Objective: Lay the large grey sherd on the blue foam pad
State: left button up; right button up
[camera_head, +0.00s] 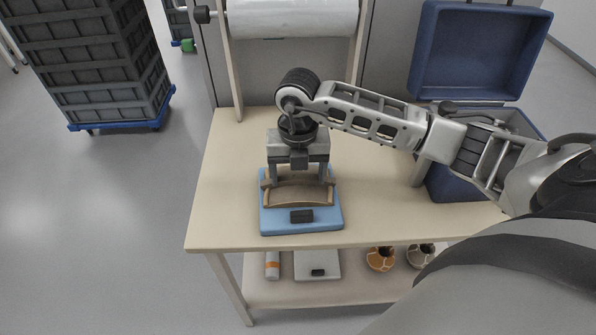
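The blue foam pad (322,222) lies on the table near its front edge. A curved brown sherd (300,195) lies across the pad, with a duller grey-brown strip along its back edge; I cannot tell if that strip is the large grey sherd. My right gripper (298,178) points down over the back of the pad. Its two fingers are well apart, with the strip's ends near the fingertips. Whether they press on it is not clear. A small dark block (301,216) sits at the pad's front. My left gripper is out of view.
A blue open case (470,60) stands at the right of the table (222,200). A white roll (290,18) hangs at the back. The lower shelf (350,288) holds two seamed pots, a tube and a white device. The table's left side is clear.

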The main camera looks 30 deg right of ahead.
aim_at(298, 178)
jog(key=shift+r, duration=0.2)
notch_tip(298, 178, up, 12)
dwell(0.4)
jog(key=shift+s+f, duration=0.1)
dwell(0.4)
